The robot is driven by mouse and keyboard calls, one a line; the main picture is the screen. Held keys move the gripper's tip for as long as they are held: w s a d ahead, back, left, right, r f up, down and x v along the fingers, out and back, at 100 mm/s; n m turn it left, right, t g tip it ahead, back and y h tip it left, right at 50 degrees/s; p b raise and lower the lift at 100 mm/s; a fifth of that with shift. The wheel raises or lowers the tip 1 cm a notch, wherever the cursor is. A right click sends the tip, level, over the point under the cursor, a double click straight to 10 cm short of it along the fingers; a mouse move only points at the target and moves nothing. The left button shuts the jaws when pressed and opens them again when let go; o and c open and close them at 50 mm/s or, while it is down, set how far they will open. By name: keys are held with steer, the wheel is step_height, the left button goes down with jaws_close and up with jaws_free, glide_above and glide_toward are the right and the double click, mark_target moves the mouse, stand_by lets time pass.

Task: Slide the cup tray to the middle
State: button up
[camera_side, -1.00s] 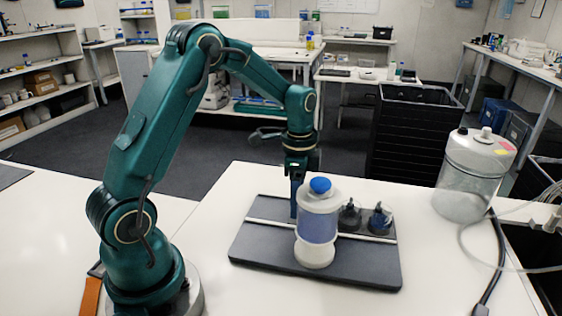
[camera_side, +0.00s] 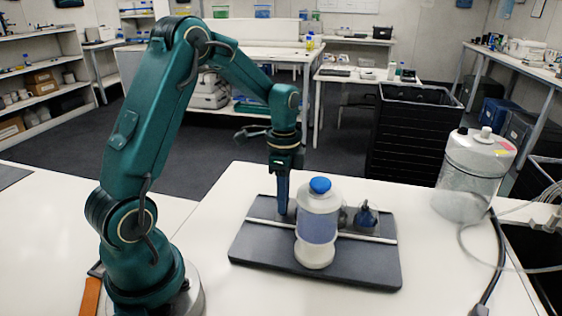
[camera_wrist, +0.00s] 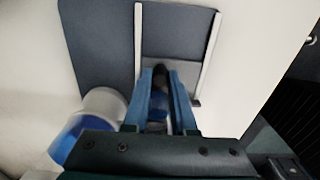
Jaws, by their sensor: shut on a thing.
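The cup tray, a small grey plate, lies between two pale rails on a dark board. It shows in the wrist view (camera_wrist: 186,74) and, partly hidden by a bottle, in the side view (camera_side: 354,228). A dark blue cup-like piece (camera_side: 367,215) stands at its right end in the side view. My gripper (camera_side: 283,211) is down at the board, behind and left of the bottle. In the wrist view its blue fingers (camera_wrist: 161,72) are closed around a dark upright part at the tray. That part's shape is mostly hidden by the fingers.
A large clear carboy (camera_side: 468,180) with tubing stands at the right. The white table around the board is mostly clear.

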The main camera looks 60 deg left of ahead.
steer(key=shift+s+a, duration=0.15)
steer(key=shift+s+a, duration=1)
steer(key=shift+s, duration=0.05)
steer(key=o, duration=0.7)
